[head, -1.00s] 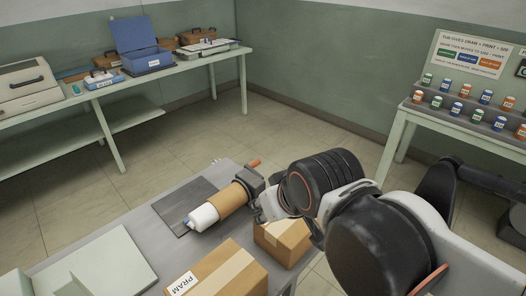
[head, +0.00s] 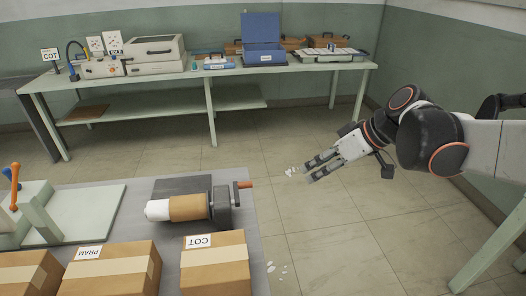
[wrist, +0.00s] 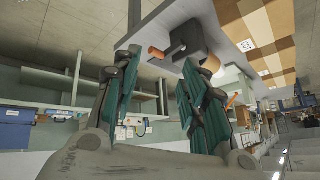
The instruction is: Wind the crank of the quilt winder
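The quilt winder stands on the near grey table in the head view: a grey end housing (head: 221,210) with a tan and white roll (head: 187,207) lying sideways to its left. Its crank has an orange-brown grip (head: 245,184) sticking out to the right past the table edge. My gripper (head: 312,172) is right of the crank, over the floor, apart from it and empty. In the wrist view my gripper (wrist: 165,75) has its two fingers spread. There the crank grip (wrist: 157,53) shows beyond the fingertips, beside the dark housing (wrist: 187,38). Nothing lies between the fingers.
Cartons labelled PRAM (head: 110,268) and COT (head: 215,265) stand along the table's front. A pale green fixture (head: 85,212) is at the left. A back bench (head: 190,76) holds cases and a blue box (head: 263,38). The floor right of the table is open, with white scraps.

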